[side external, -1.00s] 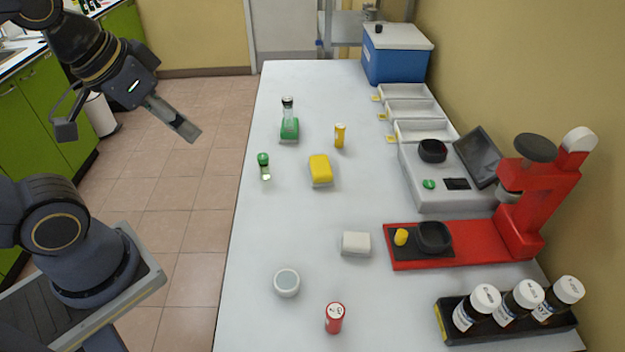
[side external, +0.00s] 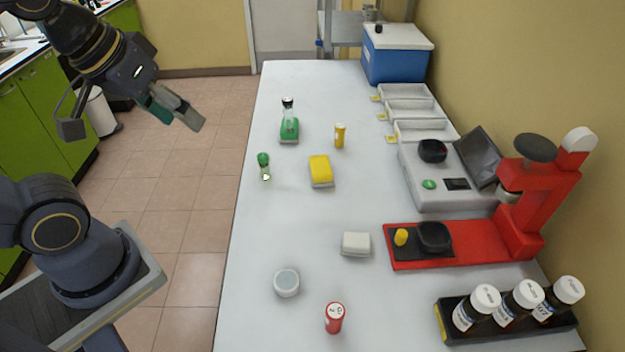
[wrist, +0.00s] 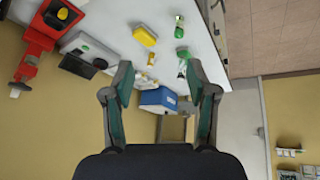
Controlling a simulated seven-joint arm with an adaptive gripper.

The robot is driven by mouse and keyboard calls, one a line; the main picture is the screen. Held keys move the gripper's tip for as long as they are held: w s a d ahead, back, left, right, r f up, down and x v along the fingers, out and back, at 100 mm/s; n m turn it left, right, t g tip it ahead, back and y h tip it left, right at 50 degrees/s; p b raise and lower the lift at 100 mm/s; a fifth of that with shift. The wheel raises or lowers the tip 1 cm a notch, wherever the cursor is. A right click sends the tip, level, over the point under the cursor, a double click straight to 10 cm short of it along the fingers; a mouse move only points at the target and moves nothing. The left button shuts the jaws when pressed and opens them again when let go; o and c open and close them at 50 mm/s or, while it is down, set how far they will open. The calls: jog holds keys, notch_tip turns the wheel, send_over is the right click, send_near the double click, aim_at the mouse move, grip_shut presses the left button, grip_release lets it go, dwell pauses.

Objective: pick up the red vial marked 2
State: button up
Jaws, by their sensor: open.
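The red vial (side external: 334,318) stands upright at the near end of the white table (side external: 310,225), with a dark mark on its pale top. I do not see it in the wrist view. My gripper (side external: 178,112) is in the air left of the table over the floor, well away from the vial and higher. In the wrist view my gripper (wrist: 163,85) is open, with its two teal-padded fingers apart and nothing between them.
A round white dish (side external: 286,283) and a white block (side external: 356,244) are near the vial. A rack of brown bottles (side external: 470,337) and a red instrument (side external: 470,245) stand to the right. Yellow and green vials and blocks stand farther back.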

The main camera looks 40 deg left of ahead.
jog(key=w+d+r+n, duration=0.2)
jog(key=w+n, duration=0.1)
jog(key=m+g, duration=0.1)
jog(key=g, duration=0.5)
send_over(335, 311)
notch_tip(335, 311, down, 12)
jog(key=f, duration=1)
jog(key=shift+s+a+f, duration=0.1)
jog(key=shift+s+f, duration=0.1)
jog(key=shift+f, duration=0.05)
jog(key=f, duration=0.6)
jog(key=shift+w, duration=0.2)
jog(key=shift+r, duration=0.1)
jog(key=c, duration=1)
